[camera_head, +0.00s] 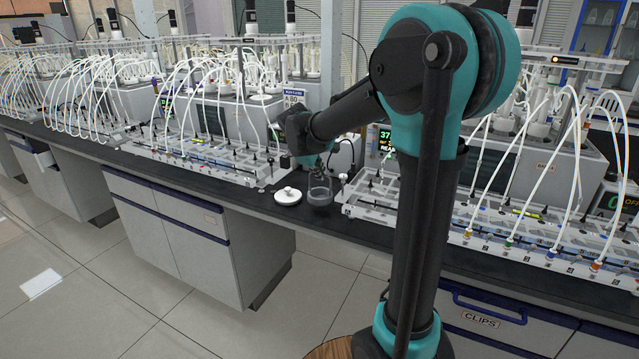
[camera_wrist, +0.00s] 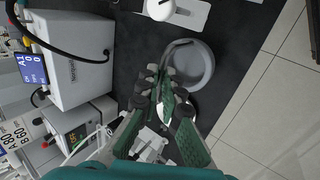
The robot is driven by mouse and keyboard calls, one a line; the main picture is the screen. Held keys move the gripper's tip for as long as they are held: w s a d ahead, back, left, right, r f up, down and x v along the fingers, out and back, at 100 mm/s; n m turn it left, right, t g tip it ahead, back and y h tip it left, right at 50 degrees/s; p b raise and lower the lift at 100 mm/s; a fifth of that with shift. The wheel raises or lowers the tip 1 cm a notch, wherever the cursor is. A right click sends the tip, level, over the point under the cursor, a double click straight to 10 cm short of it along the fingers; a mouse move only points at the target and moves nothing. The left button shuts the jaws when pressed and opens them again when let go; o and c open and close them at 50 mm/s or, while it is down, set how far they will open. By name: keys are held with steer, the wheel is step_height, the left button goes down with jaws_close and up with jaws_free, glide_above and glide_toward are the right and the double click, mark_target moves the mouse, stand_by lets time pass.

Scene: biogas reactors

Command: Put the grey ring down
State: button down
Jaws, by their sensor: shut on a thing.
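My gripper (camera_head: 322,168) is low over the bench, just above a clear grey glass jar (camera_head: 319,196). The wrist view shows my gripper (camera_wrist: 161,78) with its fingers close together. A thin dark grey curved piece (camera_wrist: 174,47) runs from the fingertips over the rim of the jar (camera_wrist: 194,68). It seems to be the grey ring, held in the jaws, with part of it hidden by the fingers. I cannot tell whether it touches the jar.
A white lid (camera_head: 288,196) lies on the dark bench left of the jar. White tube racks (camera_head: 200,155) stand to the left, and another rack (camera_head: 375,195) is close on the right. The bench's front edge is near the jar.

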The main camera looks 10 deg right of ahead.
steer(key=shift+f, duration=1.75)
steer(key=shift+f, duration=0.15)
steer(key=c, duration=1.7)
jaws_free()
steer(key=v, duration=1.2)
steer(key=s+d+f+m+y, duration=0.1)
steer(key=s+d+f+m, duration=0.1)
steer(key=s+f, duration=0.5)
steer(key=s+d+f+m+g+y, duration=0.1)
steer(key=s+d+f+m, duration=0.2)
steer(key=s+f+m, duration=0.2)
steer(key=s+d+f+m+y, duration=0.2)
steer(key=s+d+f+m, duration=0.1)
steer(key=s+f, duration=0.7)
steer(key=shift+s+f+m, duration=0.2)
steer(key=shift+s, duration=0.4)
steer(key=shift+s+f+m, duration=0.15)
steer(key=shift+s+m, duration=0.05)
steer(key=shift+s, duration=0.4)
